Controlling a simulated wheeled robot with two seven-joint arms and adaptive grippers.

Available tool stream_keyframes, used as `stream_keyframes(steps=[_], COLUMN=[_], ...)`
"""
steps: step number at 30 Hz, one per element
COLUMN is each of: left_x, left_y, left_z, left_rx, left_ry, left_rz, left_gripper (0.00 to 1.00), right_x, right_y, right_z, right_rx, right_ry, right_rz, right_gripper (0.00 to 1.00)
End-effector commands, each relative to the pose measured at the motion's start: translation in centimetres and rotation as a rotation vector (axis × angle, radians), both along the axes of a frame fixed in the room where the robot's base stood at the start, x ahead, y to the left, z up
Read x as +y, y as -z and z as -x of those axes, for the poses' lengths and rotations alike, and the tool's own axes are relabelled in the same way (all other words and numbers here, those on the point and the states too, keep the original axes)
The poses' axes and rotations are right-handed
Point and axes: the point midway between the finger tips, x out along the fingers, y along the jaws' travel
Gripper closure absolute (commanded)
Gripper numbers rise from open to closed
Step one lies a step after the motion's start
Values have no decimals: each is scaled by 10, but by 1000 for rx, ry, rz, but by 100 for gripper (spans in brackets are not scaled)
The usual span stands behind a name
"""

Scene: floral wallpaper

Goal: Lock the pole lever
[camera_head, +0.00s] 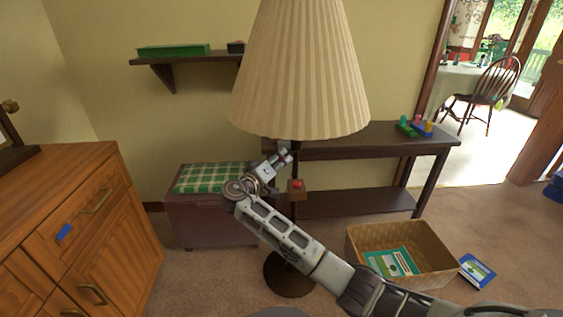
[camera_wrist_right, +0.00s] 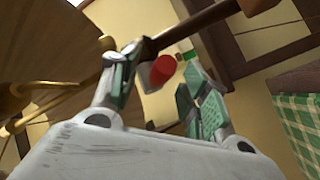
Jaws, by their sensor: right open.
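A floor lamp with a pleated cream shade (camera_head: 298,75) stands in the middle of the head view on a dark round base (camera_head: 290,278). On its pole, below the shade, is a small brown block (camera_head: 297,195) with a red knob (camera_head: 297,184). My right gripper (camera_head: 284,156) is just left of and above the block, under the shade. In the right wrist view its fingers are spread, with the red knob (camera_wrist_right: 161,69) showing between and beyond them. The dark pole (camera_wrist_right: 185,27) runs across behind. I cannot tell whether a finger touches the block. My left gripper is not in view.
A wooden dresser (camera_head: 100,190) stands at left, and a chest with a green checked cushion (camera_head: 212,178) behind my arm. A dark console table (camera_head: 375,140) is behind the lamp. A wicker basket (camera_head: 430,265) and a blue book (camera_head: 478,270) lie on the floor at right.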

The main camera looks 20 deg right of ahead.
Motion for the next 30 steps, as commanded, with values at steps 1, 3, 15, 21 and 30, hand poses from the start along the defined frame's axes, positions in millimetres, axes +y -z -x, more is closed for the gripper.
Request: stream_keyframes(steps=[1, 3, 15, 21, 30], left_x=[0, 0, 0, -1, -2], left_y=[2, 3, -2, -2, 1], left_z=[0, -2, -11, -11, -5], left_rx=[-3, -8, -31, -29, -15], left_ry=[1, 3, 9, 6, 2], left_rz=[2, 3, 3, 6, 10], left_gripper=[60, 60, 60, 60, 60], right_x=[-4, -9, -17, -16, -16], right_y=[1, 1, 0, 0, 0], right_z=[-3, -7, -12, -12, -12], right_rx=[0, 0, 0, 0, 0], right_ry=[1, -1, -1, -1, -1], right_rz=[1, 1, -1, -1, -1], right_gripper=[54, 54, 54, 68, 100])
